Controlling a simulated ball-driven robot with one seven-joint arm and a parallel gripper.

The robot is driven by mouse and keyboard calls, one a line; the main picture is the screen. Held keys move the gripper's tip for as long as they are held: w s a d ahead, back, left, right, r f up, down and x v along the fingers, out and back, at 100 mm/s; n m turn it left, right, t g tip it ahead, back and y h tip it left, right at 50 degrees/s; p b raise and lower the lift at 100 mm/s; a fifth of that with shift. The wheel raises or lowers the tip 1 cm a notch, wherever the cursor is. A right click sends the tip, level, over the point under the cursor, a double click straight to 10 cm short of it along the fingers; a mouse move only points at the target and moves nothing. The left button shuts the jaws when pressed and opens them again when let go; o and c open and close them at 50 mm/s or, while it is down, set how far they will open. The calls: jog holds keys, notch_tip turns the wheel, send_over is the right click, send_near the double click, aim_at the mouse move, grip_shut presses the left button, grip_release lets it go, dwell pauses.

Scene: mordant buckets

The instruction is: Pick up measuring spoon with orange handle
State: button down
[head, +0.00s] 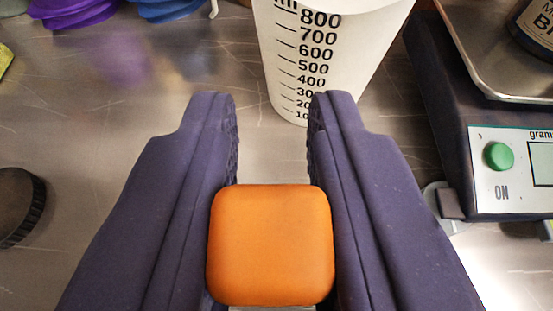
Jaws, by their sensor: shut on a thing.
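An orange block-like piece (270,245), which looks like the handle of the measuring spoon, sits between the two dark purple fingers of my gripper (272,135). The fingers press on its left and right sides, and their tips reach forward past it with a gap between them. The spoon's bowl is not visible, and I cannot tell whether the spoon is clear of the surface.
A white measuring beaker (320,60) stands just beyond my fingertips. A scale (490,130) with a green button is at the right, with a dark jar (535,30) on it. A black lid (20,205) lies at left. Purple (72,12) and blue (170,8) items lie at back left.

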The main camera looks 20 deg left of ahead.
jog(key=s+d+r+p, duration=0.1)
jog(key=s+r+p, duration=0.1)
jog(key=s, duration=1.4)
jog(key=shift+d+p, duration=0.3)
jog(key=shift+p, duration=0.55)
jog(key=shift+w, duration=0.1)
dwell(0.5)
